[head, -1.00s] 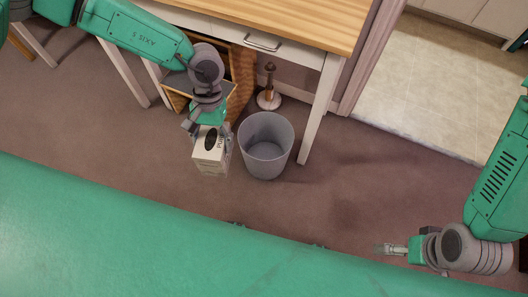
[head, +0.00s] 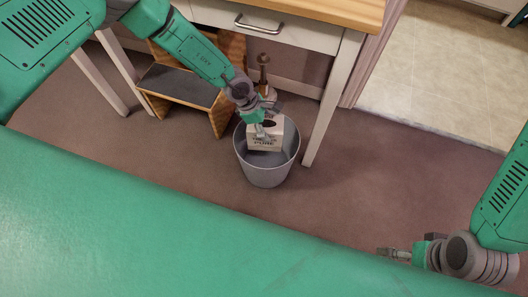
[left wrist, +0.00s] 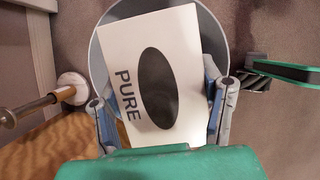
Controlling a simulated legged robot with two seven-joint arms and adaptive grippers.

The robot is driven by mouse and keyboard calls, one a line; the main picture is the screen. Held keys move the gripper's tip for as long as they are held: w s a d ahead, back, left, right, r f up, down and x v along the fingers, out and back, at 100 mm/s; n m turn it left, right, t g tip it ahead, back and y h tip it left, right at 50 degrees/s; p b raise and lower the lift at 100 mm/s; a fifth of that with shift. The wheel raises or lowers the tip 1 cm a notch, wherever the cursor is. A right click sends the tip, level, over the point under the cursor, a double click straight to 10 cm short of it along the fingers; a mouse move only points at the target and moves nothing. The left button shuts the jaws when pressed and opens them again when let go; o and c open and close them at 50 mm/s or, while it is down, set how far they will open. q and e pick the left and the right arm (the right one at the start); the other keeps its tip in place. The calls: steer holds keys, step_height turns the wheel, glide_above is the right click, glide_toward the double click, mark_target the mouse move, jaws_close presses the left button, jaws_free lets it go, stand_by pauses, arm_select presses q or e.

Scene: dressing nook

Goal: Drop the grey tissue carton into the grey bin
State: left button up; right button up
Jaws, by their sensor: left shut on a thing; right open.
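The grey tissue carton (head: 262,141), marked PURE with a dark oval opening, is in my left gripper (head: 266,128). In the head view it appears over the mouth of the grey bin (head: 267,176), which stands upright on the carpet. In the left wrist view the carton (left wrist: 150,85) sits between both fingers (left wrist: 165,105), and the bin's rim (left wrist: 108,22) shows around and behind it. The carton hides most of the bin's inside. How far it is above or below the rim I cannot tell. My right gripper (head: 394,253) is open and empty, low at the right.
A desk with a wooden top (head: 330,14) and a white leg (head: 333,100) stands just behind and right of the bin. A wooden step stool (head: 180,84) is at the left. A plunger-like stand (head: 264,75) is behind the bin. Carpet to the right is clear.

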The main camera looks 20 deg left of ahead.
arm_select(q)
steer(key=shift+d+f+b, duration=0.2)
steer(key=shift+f+b, duration=1.5)
steer(key=shift+f, duration=0.75)
steer(key=shift+s+a, duration=0.1)
